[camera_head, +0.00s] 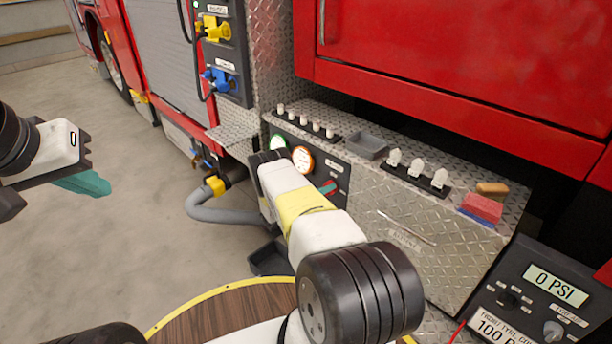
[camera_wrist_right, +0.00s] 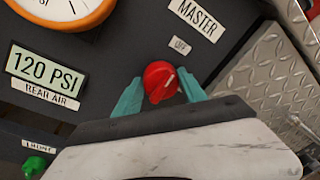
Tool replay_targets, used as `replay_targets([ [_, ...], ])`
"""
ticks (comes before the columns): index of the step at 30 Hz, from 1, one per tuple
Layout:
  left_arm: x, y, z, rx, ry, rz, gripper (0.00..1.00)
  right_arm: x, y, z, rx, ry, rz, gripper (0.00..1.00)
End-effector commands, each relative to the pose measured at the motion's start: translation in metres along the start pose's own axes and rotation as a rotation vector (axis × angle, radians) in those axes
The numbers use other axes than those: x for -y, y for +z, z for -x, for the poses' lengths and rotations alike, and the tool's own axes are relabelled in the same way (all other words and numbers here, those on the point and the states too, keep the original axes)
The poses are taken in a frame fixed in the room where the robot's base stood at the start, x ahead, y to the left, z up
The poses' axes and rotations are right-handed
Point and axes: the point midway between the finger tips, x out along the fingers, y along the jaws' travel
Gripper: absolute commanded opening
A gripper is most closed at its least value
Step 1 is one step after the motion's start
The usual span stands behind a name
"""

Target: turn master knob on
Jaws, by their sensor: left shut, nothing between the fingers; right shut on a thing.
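The red master knob (camera_wrist_right: 161,81) sits on the dark panel below the "MASTER" label (camera_wrist_right: 198,17). An "OFF" label (camera_wrist_right: 180,46) is just above and right of it. A white mark shows on the knob's face; its exact setting is hard to tell. My right gripper (camera_wrist_right: 160,90) is shut on the knob, one teal finger on each side. In the head view the knob (camera_head: 328,188) shows small beside my right arm, which hides much of the gripper. My left gripper (camera_head: 88,183) is shut and empty, at the left over the floor, away from the truck.
An orange-rimmed gauge (camera_head: 303,160), a "120 PSI" display (camera_wrist_right: 46,69) and a green knob (camera_wrist_right: 35,166) are near the master knob. A diamond-plate ledge (camera_head: 385,145) carries white levers (camera_head: 416,168) and a red sponge-like block (camera_head: 482,207). A grey hose (camera_head: 215,213) lies left of the panel.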

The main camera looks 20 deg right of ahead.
Motion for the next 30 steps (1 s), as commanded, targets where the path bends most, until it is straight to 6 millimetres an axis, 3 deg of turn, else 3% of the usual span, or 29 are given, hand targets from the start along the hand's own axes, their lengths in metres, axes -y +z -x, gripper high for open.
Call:
replay_targets([
  [11, 0.0, 0.0, 0.0, 0.0, 0.0, 0.0, 0.0, 0.0003, 0.0011, 0.0006, -0.007, 0.009, -0.105, 0.08],
  [30, 0.0, 0.0, 0.0, 0.0, 0.0, 0.0, 0.0, 0.0036, 0.001, 0.0008, -0.051, 0.055, -0.673, 0.08],
])
